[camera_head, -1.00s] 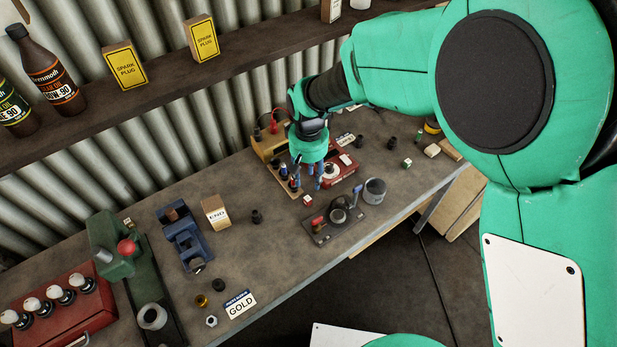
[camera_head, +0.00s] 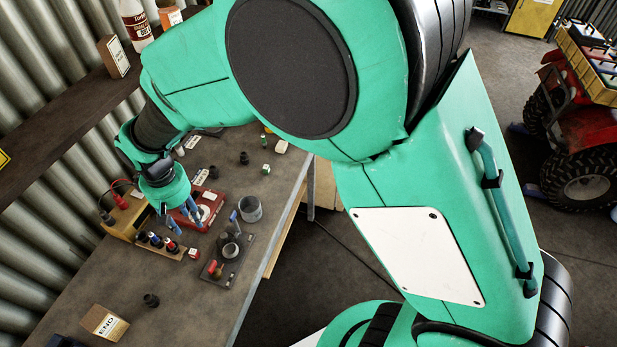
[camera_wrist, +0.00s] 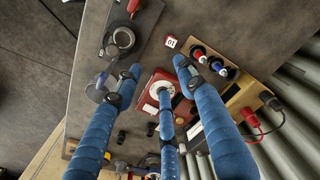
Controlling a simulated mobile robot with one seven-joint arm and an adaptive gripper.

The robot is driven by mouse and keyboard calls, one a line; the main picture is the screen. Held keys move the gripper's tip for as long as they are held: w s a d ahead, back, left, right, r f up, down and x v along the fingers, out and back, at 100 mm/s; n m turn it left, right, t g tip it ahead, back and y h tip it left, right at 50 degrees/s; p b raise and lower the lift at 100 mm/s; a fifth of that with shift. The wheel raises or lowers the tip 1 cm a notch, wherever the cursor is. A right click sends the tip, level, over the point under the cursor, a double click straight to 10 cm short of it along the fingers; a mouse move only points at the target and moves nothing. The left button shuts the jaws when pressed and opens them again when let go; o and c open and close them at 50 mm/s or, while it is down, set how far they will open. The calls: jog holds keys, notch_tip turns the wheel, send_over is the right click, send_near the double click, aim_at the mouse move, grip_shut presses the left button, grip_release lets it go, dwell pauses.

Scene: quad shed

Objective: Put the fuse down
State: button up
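My gripper (camera_head: 182,218) hangs low over the bench, its blue fingers pointing down. In the wrist view my gripper (camera_wrist: 158,78) has its fingers spread, and I see nothing between the tips. A red instrument with a white dial (camera_wrist: 158,90) lies below and behind the fingers; it also shows in the head view (camera_head: 208,205). A wooden rack (camera_head: 172,252) with several small dark cylinders with red and blue bands is beside the fingers. A small 01 tag block (camera_wrist: 171,42) lies near the rack. I cannot pick out the fuse with certainty.
A dark plate with a round fixture (camera_head: 228,255) and a grey cup (camera_head: 250,209) stand toward the bench's front edge. A yellow box with red and black leads (camera_head: 125,217) is near the corrugated wall. An END box (camera_head: 103,322) is nearer. Bench between is clear.

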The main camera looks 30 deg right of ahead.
jog(key=s+d+r+m+t, duration=0.1)
jog(key=s+d+r, duration=0.2)
jog(key=d+r, duration=0.6)
jog(key=s+d+r+m+t, duration=0.2)
jog(key=s+d+r, duration=0.2)
jog(key=d+r, duration=0.45)
jog(key=s+d+r+m+t, duration=0.1)
jog(key=s+d+r, duration=0.2)
jog(key=s+d, duration=0.2)
jog(key=s+d+r+m+t, duration=0.1)
jog(key=s+d+r, duration=0.2)
jog(key=s, duration=0.6)
jog(key=d, duration=0.2)
jog(key=shift+s+d+r, duration=0.3)
jog(key=shift+d+r, duration=0.05)
jog(key=shift+w, duration=0.15)
